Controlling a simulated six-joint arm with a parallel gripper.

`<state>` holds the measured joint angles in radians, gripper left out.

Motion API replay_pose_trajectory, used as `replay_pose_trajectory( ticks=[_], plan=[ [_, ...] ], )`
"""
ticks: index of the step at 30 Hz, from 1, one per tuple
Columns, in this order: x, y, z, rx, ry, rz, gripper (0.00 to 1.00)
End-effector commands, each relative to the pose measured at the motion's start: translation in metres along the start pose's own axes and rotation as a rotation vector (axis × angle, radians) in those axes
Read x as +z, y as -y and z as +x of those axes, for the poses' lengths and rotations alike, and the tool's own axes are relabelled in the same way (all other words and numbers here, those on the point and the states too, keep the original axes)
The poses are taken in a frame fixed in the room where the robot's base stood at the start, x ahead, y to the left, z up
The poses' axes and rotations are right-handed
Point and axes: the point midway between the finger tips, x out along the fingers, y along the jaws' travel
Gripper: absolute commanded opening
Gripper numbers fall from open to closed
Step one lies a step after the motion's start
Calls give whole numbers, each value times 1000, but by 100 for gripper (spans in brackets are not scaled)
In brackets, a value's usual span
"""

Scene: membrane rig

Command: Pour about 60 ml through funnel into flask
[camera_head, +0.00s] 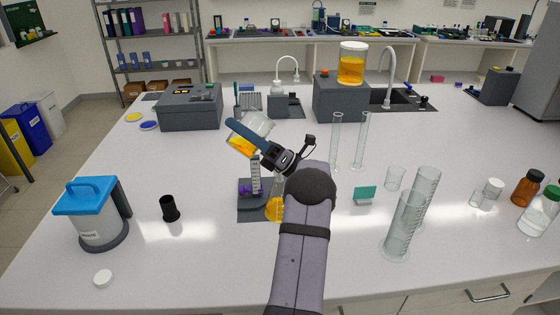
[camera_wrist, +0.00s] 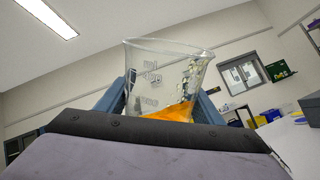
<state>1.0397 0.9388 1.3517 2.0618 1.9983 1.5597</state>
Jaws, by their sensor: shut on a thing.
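My gripper (camera_head: 247,134) is shut on a clear beaker (camera_head: 259,122) holding orange liquid, raised above the bench and tilted to the left in the head view. In the wrist view the beaker (camera_wrist: 165,70) sits between the blue fingers, with orange liquid low at its right side. A flask (camera_head: 274,209) with orange liquid in its bottom stands below, partly hidden by my arm. It is on or beside a dark stand base (camera_head: 248,213) with a white graduated upright and a purple part. I cannot make out the funnel, or any stream of liquid.
Two tall narrow cylinders (camera_head: 335,145) stand behind my arm. Larger graduated cylinders (camera_head: 403,228) and a small beaker (camera_head: 395,178) stand to the right. A blue-lidded container (camera_head: 92,215) and a black cup (camera_head: 169,209) are left. Grey equipment boxes (camera_head: 190,108) line the back. The front left bench is mostly clear.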

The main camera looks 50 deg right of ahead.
Motion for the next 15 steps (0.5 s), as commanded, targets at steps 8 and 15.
replay_pose_trajectory(
  ticks=[8, 15],
  plan=[
    [-10, 4, -5, -2, -80, -60, 29],
    [-10, 4, -4, -2, -87, -64, 29]
  ],
)
